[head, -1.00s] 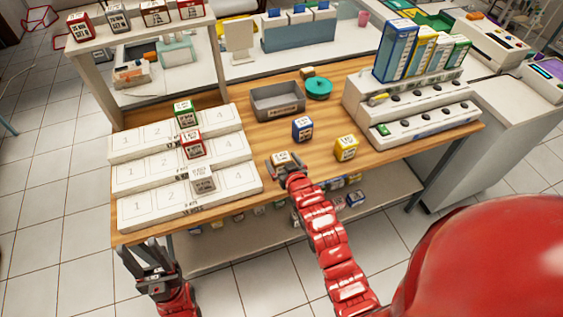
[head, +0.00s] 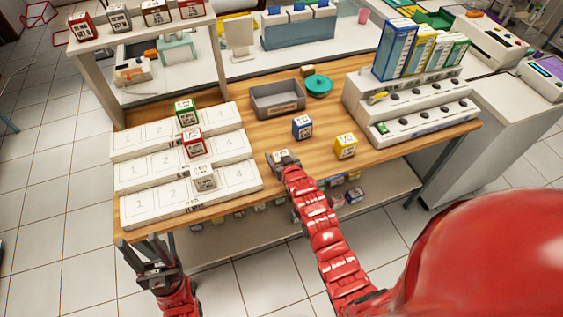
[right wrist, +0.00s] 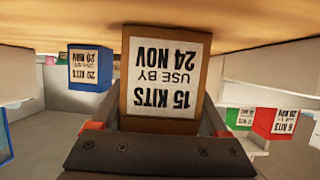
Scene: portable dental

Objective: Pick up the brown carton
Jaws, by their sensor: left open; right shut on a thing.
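The brown carton (right wrist: 164,72) fills the middle of the right wrist view. Its white label reads "15 KITS USE BY 24 NOV", upside down. My right gripper (right wrist: 155,125) is shut on it, with a finger at each side. In the head view the brown carton (head: 281,155) is small and partly hidden by my right gripper (head: 284,163), near the table's front edge. I cannot tell whether the carton is clear of the tabletop. My left gripper (head: 152,262) is open and empty, below the table's front left corner.
A blue carton (head: 302,127) and a yellow carton (head: 345,147) stand right of my right gripper. A grey tray (head: 277,112) lies behind. White numbered steps at left hold a green carton (head: 186,112), a red carton (head: 194,142) and a white carton (head: 204,177).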

